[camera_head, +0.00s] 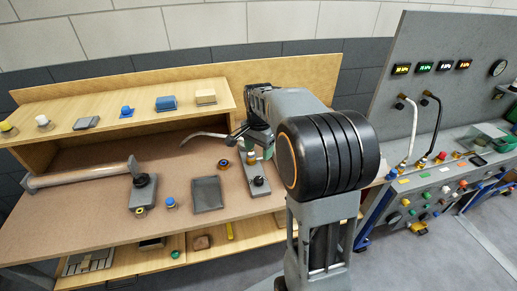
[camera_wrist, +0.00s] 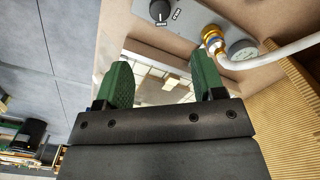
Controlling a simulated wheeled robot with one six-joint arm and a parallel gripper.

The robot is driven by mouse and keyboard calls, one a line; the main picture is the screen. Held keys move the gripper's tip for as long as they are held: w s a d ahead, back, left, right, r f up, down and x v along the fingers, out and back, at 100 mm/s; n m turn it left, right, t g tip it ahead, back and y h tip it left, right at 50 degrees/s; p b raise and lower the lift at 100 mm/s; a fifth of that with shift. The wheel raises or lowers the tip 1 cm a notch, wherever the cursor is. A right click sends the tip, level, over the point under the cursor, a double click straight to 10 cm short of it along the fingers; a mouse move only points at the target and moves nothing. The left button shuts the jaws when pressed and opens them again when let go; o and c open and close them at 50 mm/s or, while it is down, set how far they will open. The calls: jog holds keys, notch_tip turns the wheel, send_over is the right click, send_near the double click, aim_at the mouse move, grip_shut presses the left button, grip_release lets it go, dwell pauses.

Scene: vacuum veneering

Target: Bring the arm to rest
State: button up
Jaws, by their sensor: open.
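My gripper (camera_wrist: 162,88) shows in the wrist view with its two green fingers apart and nothing between them. In the head view my arm reaches over the right part of the wooden bench, and my gripper (camera_head: 240,137) is mostly hidden by my own links. It is above a small grey plate with a black knob (camera_head: 258,182). In the wrist view a black knob (camera_wrist: 159,11) and a brass fitting with a white hose (camera_wrist: 213,40) lie beyond the fingertips, apart from them.
The bench (camera_head: 90,215) holds a grey tray (camera_head: 207,194), a roller (camera_head: 80,177) and a knobbed block (camera_head: 142,193). A control panel (camera_head: 440,195) with hoses stands at the right.

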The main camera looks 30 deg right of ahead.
dwell(0.5)
jog(key=s+a+n+t, duration=0.2)
jog(key=s+a+n, duration=0.2)
jog(key=s+n, duration=0.2)
jog(key=s+a+r+n+t, duration=0.1)
jog(key=s+a+n, duration=0.4)
jog(key=s, duration=0.5)
jog(key=shift+a+n+t, duration=0.25)
jog(key=shift+n+t, duration=0.35)
jog(key=shift+n, duration=0.4)
